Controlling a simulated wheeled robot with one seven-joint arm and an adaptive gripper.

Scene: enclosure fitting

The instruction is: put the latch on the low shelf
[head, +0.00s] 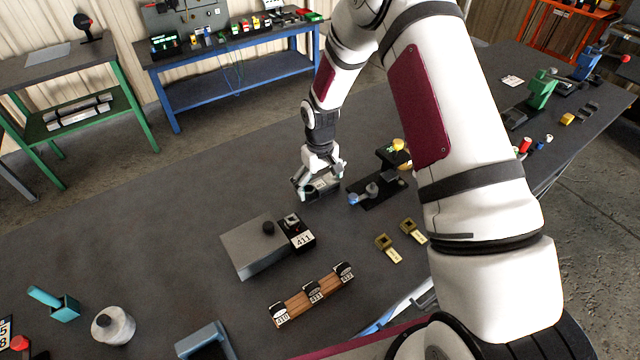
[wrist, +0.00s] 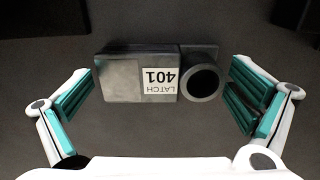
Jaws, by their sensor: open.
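The latch (wrist: 124,80) is a dark grey block with a round dark ring at its right end and a white label reading "LATCH 401", upside down in the wrist view. It lies on the dark table (head: 160,215), and part of it shows under my gripper in the head view (head: 325,184). My gripper (head: 322,176) is open above it, pointing down. In the wrist view the teal finger pads stand beyond the latch's two ends, with gaps on both sides. A green-framed bench has a low shelf (head: 55,133) holding silver bars; a blue bench also has a lower shelf (head: 235,83).
Right of my gripper stands a dark fixture (head: 380,193) with blue and yellow parts. In front are a grey box (head: 250,246) with a part marked 411, a wooden rack (head: 298,304) of labelled parts, and two brass tagged pieces (head: 387,246). Table left of my gripper is clear.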

